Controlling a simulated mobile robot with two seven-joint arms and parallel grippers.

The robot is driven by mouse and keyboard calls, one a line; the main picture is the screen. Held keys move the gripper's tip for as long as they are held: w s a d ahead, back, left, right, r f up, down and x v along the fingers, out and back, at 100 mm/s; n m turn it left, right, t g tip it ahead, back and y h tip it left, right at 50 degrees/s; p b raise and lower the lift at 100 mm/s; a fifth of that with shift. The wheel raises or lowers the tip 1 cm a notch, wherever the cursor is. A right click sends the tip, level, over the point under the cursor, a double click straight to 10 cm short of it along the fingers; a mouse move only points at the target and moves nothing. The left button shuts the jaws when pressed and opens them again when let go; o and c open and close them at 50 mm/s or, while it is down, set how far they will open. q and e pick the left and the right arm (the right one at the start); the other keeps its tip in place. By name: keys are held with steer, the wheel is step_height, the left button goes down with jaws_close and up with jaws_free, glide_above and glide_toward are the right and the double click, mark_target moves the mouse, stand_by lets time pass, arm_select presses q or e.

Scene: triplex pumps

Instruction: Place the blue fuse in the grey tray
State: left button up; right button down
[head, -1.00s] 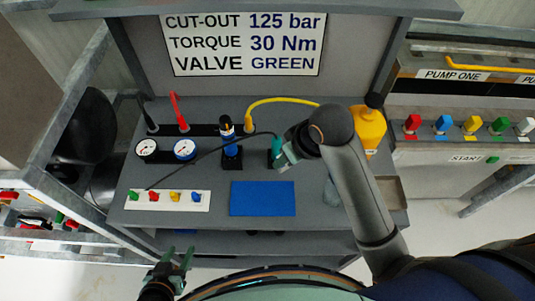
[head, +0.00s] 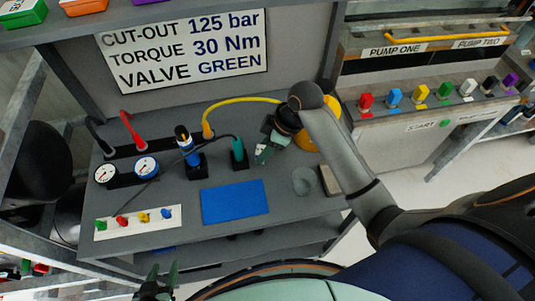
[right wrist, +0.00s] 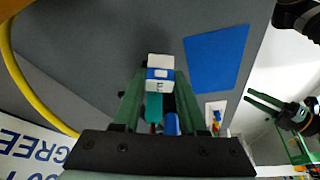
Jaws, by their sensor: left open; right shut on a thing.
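The blue fuse (right wrist: 160,74), a white block with a blue band, is between the green fingers of my right gripper (right wrist: 157,92) in the right wrist view. In the head view my right gripper (head: 264,152) is over the bench, just right of the teal holder (head: 239,151), and the fuse cannot be made out there. The grey tray (head: 329,181) appears to be the small shallow one at the bench's right end, partly behind my right arm. My left gripper (head: 158,278) is open and empty in front of the bench; it also shows in the right wrist view (right wrist: 264,106).
A blue mat (head: 235,203) lies at the bench front. A clear cup (head: 305,181) stands left of the tray. A yellow container (head: 304,140) is behind my right arm. A white strip with coloured pegs (head: 134,222) and two gauges (head: 146,167) are on the left.

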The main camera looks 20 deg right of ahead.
steer(key=shift+w+d+f, duration=0.2)
steer(key=shift+d+f, duration=0.25)
steer(key=shift+f, duration=0.15)
steer(key=shift+w+d+f, duration=0.1)
steer(key=shift+d+f, duration=0.05)
steer(key=shift+f, duration=0.75)
steer(key=shift+d+f, duration=0.1)
steer(key=shift+f, duration=0.8)
steer(key=shift+f, duration=0.15)
steer(key=shift+c, duration=2.3)
jaws_free()
